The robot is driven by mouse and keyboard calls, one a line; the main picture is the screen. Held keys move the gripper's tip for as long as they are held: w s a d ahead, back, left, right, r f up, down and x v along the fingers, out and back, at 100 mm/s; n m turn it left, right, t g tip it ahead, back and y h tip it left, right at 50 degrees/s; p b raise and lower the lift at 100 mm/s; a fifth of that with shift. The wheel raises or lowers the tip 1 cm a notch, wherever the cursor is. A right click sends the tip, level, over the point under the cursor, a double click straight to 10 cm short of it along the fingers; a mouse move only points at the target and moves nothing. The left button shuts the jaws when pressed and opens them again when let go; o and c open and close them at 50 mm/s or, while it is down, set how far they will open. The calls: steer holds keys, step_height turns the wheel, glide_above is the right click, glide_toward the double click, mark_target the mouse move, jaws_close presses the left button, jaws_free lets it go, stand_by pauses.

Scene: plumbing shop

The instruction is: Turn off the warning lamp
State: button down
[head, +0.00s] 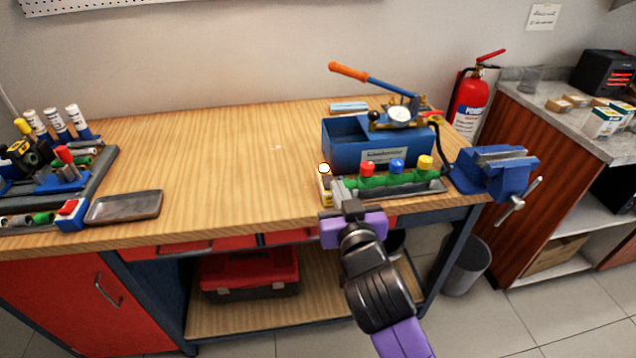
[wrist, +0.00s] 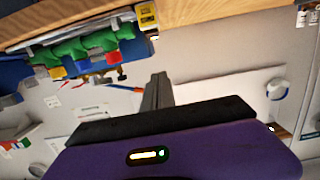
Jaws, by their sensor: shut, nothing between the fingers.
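The warning lamp (head: 324,168) glows white with an orange rim on top of a small yellow box (head: 325,189) at the bench's front edge. In the wrist view, which looks upside down, the yellow box (wrist: 148,13) is at the top, with the pale lamp (wrist: 153,37) just below it. My gripper (head: 339,188) is shut and empty, its grey fingers just right of the yellow box. I cannot tell if they touch it. The closed fingers also show in the wrist view (wrist: 157,90). Part of the box's right side is hidden by the fingers in the head view.
A green manifold (head: 380,179) with red, blue and yellow knobs lies just right of my gripper. Behind it stands a blue pump tank (head: 345,148) with an orange-handled lever. A blue vise (head: 497,172) is farther right. The bench's left middle (head: 220,160) is clear.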

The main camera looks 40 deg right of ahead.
steer(key=shift+a, duration=0.1)
steer(key=p, duration=0.2)
glide_above(328, 186)
steer(key=shift+f, duration=0.55)
step_height(328, 186, down, 4)
steer(key=shift+r+b, duration=0.2)
steer(key=shift+b, duration=0.1)
steer(key=shift+f, duration=0.3)
